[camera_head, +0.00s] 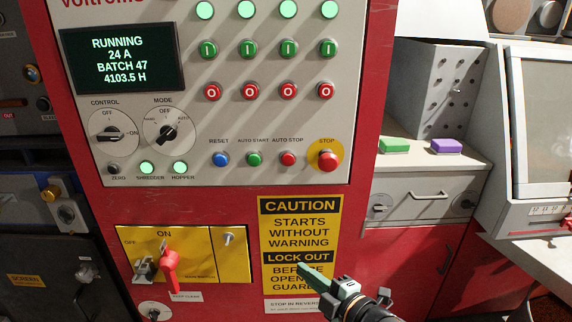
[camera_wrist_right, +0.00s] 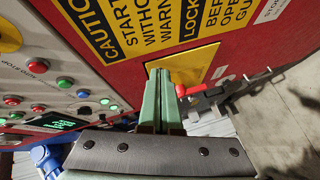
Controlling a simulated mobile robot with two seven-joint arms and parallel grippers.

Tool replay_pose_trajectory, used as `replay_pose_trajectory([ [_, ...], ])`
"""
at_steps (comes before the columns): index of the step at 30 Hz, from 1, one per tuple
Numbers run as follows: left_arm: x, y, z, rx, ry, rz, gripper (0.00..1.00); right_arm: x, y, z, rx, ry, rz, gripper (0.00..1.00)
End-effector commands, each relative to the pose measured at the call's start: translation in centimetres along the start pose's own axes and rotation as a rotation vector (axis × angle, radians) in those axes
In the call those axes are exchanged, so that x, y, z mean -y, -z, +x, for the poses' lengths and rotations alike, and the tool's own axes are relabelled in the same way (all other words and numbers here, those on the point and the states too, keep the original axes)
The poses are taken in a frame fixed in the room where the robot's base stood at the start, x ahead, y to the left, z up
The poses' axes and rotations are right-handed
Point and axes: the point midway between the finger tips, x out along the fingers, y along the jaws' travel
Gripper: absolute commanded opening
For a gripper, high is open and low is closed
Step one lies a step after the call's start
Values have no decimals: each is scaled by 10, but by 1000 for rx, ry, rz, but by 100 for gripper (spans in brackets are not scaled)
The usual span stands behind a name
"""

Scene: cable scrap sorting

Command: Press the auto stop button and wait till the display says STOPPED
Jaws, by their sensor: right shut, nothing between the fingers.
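The red auto stop button (camera_head: 288,158) sits on the grey panel, under its AUTO STOP label. The green auto start button is on its left and the larger red STOP button (camera_head: 327,160) on a yellow disc is on its right. The display (camera_head: 121,59) reads RUNNING, 24 A, BATCH 47, 4103.5 H. My right gripper (camera_head: 303,268) is shut and empty, in front of the caution sign, below and apart from the buttons. Its green fingers (camera_wrist_right: 160,105) lie together in the right wrist view. My left gripper is in neither view.
A yellow switch plate (camera_head: 208,262) with a protruding red handle (camera_head: 170,272) is low on the cabinet, left of the caution sign (camera_head: 300,232). Green (camera_head: 394,145) and purple (camera_head: 447,146) blocks lie on the counter at right. The space before the buttons is clear.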

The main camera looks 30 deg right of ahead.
Motion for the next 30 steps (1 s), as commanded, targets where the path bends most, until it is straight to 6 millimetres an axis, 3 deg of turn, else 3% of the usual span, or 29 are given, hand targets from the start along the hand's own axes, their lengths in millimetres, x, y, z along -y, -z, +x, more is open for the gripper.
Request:
replay_pose_trajectory([
  [1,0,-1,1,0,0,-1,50,-26,7,1,-26,-52,-104,0],
  [6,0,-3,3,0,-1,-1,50,-101,35,-6,-84,-220,-442,0],
  [12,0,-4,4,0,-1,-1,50,-158,70,-23,-116,-378,-735,0],
  [18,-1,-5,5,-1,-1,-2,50,-178,86,-33,-124,-448,-856,0],
  [30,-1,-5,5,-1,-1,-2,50,-180,86,-32,-124,-452,-864,0],
])
